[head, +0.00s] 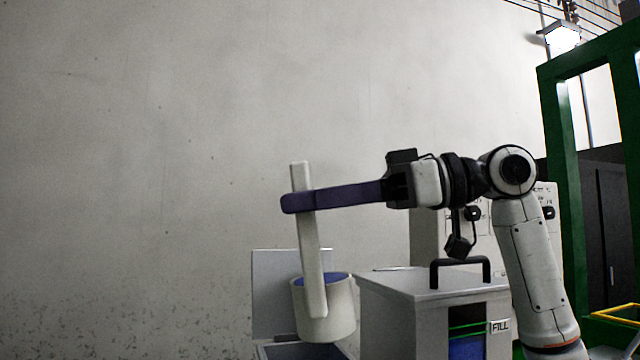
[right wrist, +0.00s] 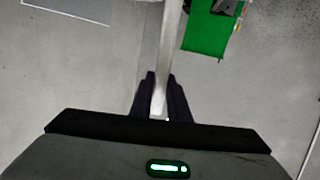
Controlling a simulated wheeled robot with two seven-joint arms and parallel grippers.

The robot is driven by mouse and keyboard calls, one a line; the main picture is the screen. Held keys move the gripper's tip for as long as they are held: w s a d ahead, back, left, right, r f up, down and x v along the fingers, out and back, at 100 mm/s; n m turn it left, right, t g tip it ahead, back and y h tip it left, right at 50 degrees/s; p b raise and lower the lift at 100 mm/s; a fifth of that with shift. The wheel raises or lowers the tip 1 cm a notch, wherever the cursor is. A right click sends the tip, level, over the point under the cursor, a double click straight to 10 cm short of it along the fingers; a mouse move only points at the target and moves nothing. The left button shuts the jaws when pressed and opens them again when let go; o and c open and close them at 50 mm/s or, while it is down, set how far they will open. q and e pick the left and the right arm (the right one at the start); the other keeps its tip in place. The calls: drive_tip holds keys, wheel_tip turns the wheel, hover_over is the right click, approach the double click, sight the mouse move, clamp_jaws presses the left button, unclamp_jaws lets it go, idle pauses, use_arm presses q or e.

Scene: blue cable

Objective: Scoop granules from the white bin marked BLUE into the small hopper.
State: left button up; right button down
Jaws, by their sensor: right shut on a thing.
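My right gripper (head: 300,201) reaches in from the right and is shut on the upright white handle of a scoop (head: 313,265). The handle also shows between the dark fingers in the right wrist view (right wrist: 160,100). The scoop's round white cup (head: 340,310) hangs at the bottom, slightly tilted, with blue in its mouth. Below and behind it, a white bin (head: 272,350) shows a little blue inside, with a raised panel at its back; no BLUE marking is visible. A grey-white box labelled FILL (head: 395,310), perhaps the hopper, stands right of the cup. My left gripper is out of view.
The FILL box has a black handle (head: 460,262) on top and a dark front window with green lines and blue low down. A pale cabinet (head: 425,235) and a green frame (head: 562,200) stand behind at right. The space at left is open before a bare wall.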

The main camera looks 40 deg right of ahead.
drive_tip(key=shift+w+a+r+n+g+h+p, duration=0.15)
drive_tip(key=shift+a+g+h+p, duration=0.1)
drive_tip(key=shift+a+h+p, duration=0.25)
drive_tip(key=shift+w+a+r+n+g+h+p, duration=0.15)
drive_tip(key=shift+a+g+h+p, duration=0.1)
drive_tip(key=shift+p, duration=0.4)
drive_tip(key=w+a+f+n+g+h+p, duration=0.1)
drive_tip(key=a+f+n+g+h+p, duration=0.1)
drive_tip(key=f+h, duration=0.5)
drive_tip(key=w+a+f+n+g+h+p, duration=0.2)
drive_tip(key=a+f+g+h+p, duration=0.2)
drive_tip(key=a+f+h+p, duration=0.2)
drive_tip(key=shift+a+f+h, duration=0.35)
drive_tip(key=shift+a+f, duration=0.7)
drive_tip(key=shift+f, duration=0.7)
drive_tip(key=shift+w, duration=0.1)
